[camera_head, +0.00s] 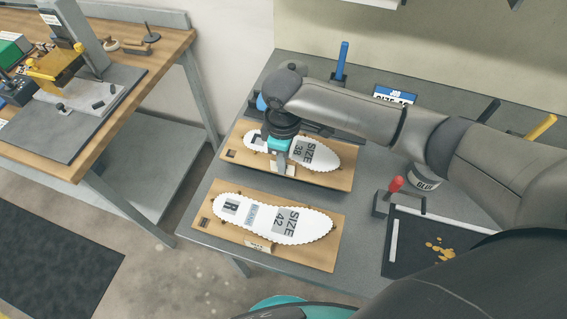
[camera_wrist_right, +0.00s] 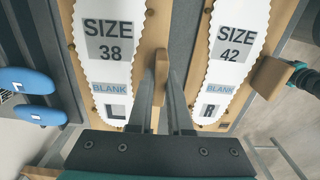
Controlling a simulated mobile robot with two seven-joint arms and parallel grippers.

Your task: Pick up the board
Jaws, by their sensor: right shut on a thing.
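A wooden board (camera_head: 342,182) carries a white scalloped insole sheet marked SIZE 38 and L; it lies at the back of the grey table. A second wooden board (camera_head: 318,258), with a sheet marked SIZE 42 and R, lies nearer. My right gripper (camera_head: 281,170) reaches down at the near edge of the SIZE 38 board and covers part of its sheet. In the right wrist view my right gripper (camera_wrist_right: 161,100) is shut on the small wooden block (camera_wrist_right: 161,70) at that board's edge. I cannot tell if the board is clear of the table. My left gripper is not in view.
A red-handled tool (camera_head: 396,184) stands right of the boards, beside a dark mat (camera_head: 410,262) with yellow pieces. A blue-handled tool (camera_head: 343,58) stands behind. Blue insoles (camera_wrist_right: 28,80) lie beyond the SIZE 38 board. A wooden bench (camera_head: 150,62) stands left, across a gap.

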